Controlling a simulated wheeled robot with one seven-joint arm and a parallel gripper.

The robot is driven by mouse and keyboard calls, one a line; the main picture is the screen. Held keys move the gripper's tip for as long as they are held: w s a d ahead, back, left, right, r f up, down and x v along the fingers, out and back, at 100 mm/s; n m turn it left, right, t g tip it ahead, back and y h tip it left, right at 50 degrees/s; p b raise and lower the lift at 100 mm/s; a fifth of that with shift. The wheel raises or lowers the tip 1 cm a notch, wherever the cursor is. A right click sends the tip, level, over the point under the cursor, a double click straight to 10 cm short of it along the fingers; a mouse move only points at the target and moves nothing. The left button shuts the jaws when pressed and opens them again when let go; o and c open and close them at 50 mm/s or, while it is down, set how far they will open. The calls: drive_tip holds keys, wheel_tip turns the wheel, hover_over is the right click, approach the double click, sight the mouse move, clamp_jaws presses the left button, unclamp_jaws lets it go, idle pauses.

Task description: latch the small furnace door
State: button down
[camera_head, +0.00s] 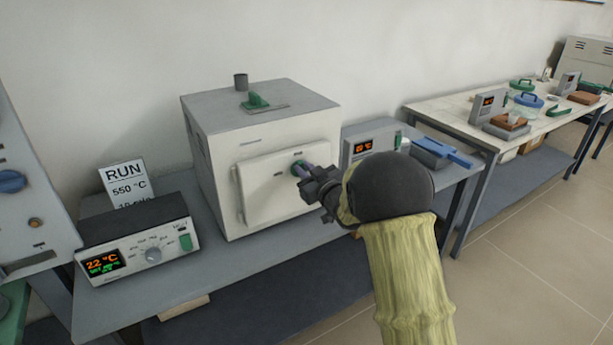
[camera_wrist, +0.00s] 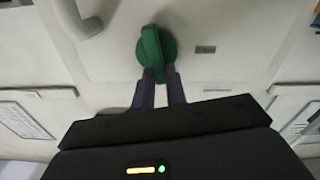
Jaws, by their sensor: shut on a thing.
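The small furnace (camera_head: 215,150) is a pale box with a grey top, standing on a grey bench. Its door (camera_head: 262,195) lies against the front face and looks closed. A green latch knob (camera_wrist: 165,48) is on the door; in the head view the green knob (camera_head: 297,165) is partly hidden by my gripper. My gripper (camera_head: 306,172) reaches the knob from the front right. In the wrist view its two fingers (camera_wrist: 160,85) are shut on the knob's lower part. Whether the latch is engaged cannot be told.
A controller (camera_head: 140,250) reading 22 °C and a RUN 550 °C card (camera_head: 124,183) stand left of the furnace. A second display unit (camera_head: 370,145) and a blue item (camera_head: 442,152) lie to the right. Another table (camera_head: 450,115) stands at the back right. Floor is clear at right.

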drive_tip(key=n+b, duration=0.4)
drive_tip(key=b, duration=0.1)
drive_tip(key=a+f+n+b, duration=0.1)
drive_tip(key=n+b, duration=0.3)
drive_tip(key=b, duration=0.1)
drive_tip(key=s+f+n+b, duration=0.1)
drive_tip(key=n+b, duration=0.3)
drive_tip(key=b, duration=0.1)
drive_tip(key=shift+a+n, duration=0.15)
drive_tip(key=shift+n, duration=0.15)
drive_tip(key=n+b, duration=0.2)
drive_tip(key=shift+f+b, duration=0.15)
drive_tip(key=shift+b, duration=0.15)
drive_tip(key=shift+n+b, duration=0.45)
drive_tip(key=shift+n, duration=0.05)
drive_tip(key=c, duration=1.4)
unclamp_jaws()
drive_tip(key=shift+c, duration=0.2)
